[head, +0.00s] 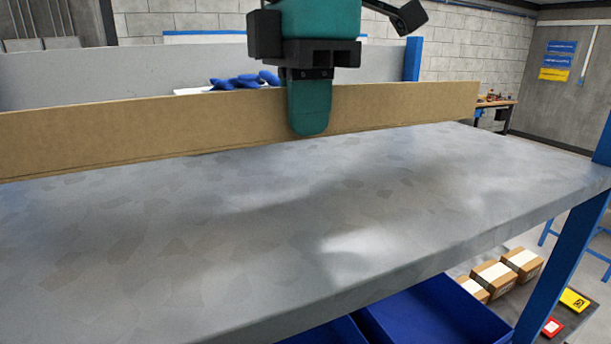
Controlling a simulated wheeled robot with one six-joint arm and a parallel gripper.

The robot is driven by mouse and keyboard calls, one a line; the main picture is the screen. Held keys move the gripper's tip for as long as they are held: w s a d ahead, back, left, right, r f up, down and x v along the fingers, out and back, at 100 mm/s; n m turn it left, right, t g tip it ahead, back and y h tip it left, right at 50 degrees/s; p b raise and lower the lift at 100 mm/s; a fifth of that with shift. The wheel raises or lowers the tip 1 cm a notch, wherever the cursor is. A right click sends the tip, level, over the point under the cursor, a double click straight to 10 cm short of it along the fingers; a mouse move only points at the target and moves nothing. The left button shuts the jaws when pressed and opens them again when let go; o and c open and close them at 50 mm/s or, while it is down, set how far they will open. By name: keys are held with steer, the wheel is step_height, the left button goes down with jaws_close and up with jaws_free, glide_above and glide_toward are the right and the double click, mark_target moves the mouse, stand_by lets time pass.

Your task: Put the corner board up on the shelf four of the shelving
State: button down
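The corner board (180,125) is a long tan strip that spans the head view from the left edge to the right of centre. It stands on its long edge, just over or on the grey shelf (250,240); I cannot tell whether it touches. My gripper (309,115) is above the shelf and points down. One teal finger covers the near face of the board, near its middle. The other finger is hidden behind the board, and the board sits between them.
Blue posts (568,265) stand at the right and behind. Below the shelf are blue bins (430,315) and several cardboard boxes (493,275). Blue items (243,81) lie behind the board. The front part of the shelf surface is clear.

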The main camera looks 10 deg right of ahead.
mark_target(305, 180)
steer(key=shift+f+b, duration=2.2)
steer(key=shift+f, duration=0.1)
steer(key=c, duration=1.3)
jaws_free()
steer(key=shift+c, duration=0.2)
steer(key=shift+r, duration=0.1)
step_height(305, 180, up, 12)
steer(key=p, duration=1.2)
steer(key=shift+r, duration=0.15)
